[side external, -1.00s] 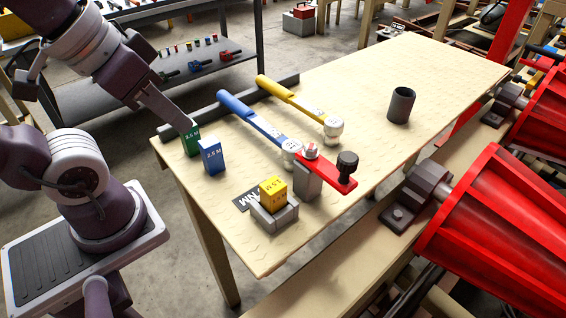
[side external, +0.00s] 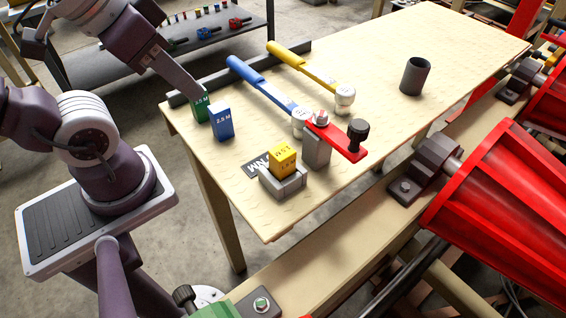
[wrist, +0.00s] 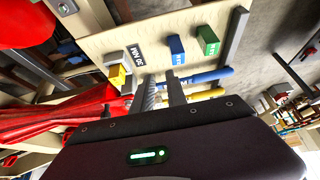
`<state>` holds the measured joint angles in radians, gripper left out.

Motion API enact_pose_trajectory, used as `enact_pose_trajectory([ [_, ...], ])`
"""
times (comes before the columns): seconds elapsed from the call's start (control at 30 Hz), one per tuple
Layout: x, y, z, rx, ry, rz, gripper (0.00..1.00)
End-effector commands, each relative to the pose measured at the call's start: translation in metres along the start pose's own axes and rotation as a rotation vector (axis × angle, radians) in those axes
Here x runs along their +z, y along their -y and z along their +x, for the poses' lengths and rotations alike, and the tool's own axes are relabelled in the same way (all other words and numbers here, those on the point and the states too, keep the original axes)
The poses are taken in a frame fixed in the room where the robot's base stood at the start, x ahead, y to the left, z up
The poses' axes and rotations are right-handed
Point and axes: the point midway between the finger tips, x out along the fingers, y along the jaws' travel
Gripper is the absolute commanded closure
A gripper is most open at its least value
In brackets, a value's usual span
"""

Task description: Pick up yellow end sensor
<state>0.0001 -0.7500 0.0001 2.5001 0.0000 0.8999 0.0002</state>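The yellow end sensor (side external: 283,160) is a yellow block with dark lettering, upright in a grey holder (side external: 284,185) near the table's front corner. In the wrist view the yellow sensor (wrist: 118,76) and its grey holder (wrist: 117,58) are left of my fingers. My gripper (wrist: 162,90) has its two grey fingers apart with nothing visible between them. In the side view my gripper (side external: 188,84) is at the table's left end, its tip overlapping the green block in the picture; the sensor is to its lower right, clear of it.
A green block (side external: 201,106) and a blue block (side external: 222,123) stand at the table's left end. Blue and yellow-handled tools (side external: 262,92) lie behind. A red-handled tool (side external: 338,140) rests on a grey block beside the sensor. A dark cup (side external: 415,77) stands farther right.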

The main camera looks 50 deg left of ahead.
Motion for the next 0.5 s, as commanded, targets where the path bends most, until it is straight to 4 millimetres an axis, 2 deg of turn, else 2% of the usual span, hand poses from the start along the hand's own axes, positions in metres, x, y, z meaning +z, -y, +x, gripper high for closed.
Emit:
enact_pose_trajectory([
  [0.03, 0.0, 0.0, 0.0, 0.0, 0.0, 0.0, 0.71],
  [0.17, 0.0, 0.0, 0.0, 0.0, 0.0, 0.0, 0.45],
  [0.5, -0.0032, -0.0017, -0.0004, 0.004, 0.019, 0.039, 0.44],
])
